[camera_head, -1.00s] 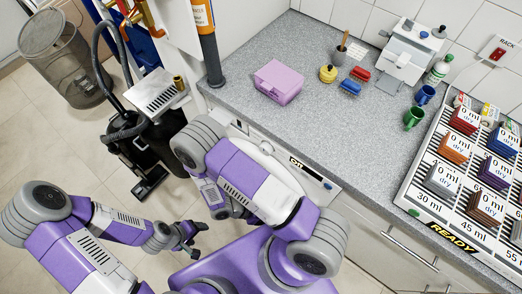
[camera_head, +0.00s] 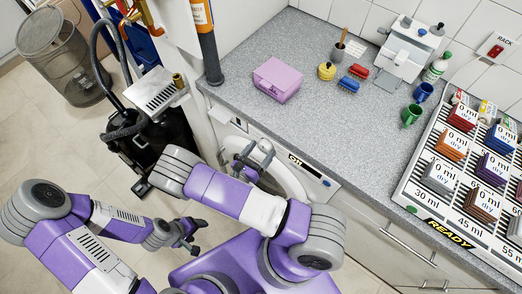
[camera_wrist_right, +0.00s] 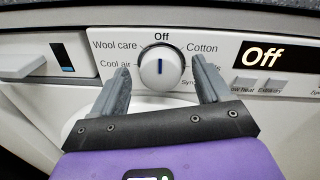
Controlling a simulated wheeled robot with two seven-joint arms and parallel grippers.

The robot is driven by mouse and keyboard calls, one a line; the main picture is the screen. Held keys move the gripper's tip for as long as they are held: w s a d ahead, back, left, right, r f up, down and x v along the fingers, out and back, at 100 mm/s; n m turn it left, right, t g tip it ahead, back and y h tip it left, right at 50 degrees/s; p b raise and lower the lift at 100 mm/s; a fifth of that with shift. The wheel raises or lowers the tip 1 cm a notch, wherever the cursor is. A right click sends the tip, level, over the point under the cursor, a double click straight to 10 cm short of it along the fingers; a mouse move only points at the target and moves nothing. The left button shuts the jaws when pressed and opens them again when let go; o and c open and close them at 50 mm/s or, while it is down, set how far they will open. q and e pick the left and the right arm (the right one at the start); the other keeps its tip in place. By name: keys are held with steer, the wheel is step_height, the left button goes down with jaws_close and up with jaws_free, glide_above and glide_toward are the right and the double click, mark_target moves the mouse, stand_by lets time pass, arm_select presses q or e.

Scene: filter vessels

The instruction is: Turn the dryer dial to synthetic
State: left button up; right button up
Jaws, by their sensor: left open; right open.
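The dryer dial (camera_wrist_right: 161,68) is a white round knob on the white front panel in the right wrist view. Its blue mark points up at "Off". "Wool care" and "Cool air" are to its left, "Cotton" to its upper right. A label starting "Syn" at its lower right is partly hidden by a finger. The display (camera_wrist_right: 264,56) reads "Off"; it also shows in the head view (camera_head: 309,171). My right gripper (camera_head: 255,157) is open at the panel, one finger on each side of the dial, with visible gaps. My left gripper (camera_head: 190,236) is open and empty, low over the floor.
A drawer handle (camera_wrist_right: 24,63) is left of the dial, and small buttons (camera_wrist_right: 258,84) sit under the display. The grey countertop (camera_head: 300,130) overhangs the panel. A pink box (camera_head: 277,79) stands on it. A black vacuum cleaner (camera_head: 150,130) stands left of the dryer.

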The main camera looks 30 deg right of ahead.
steer(key=shift+w+d, duration=0.1)
steer(key=shift+d, duration=0.1)
steer(key=shift+c, duration=0.2)
steer(key=c, duration=1)
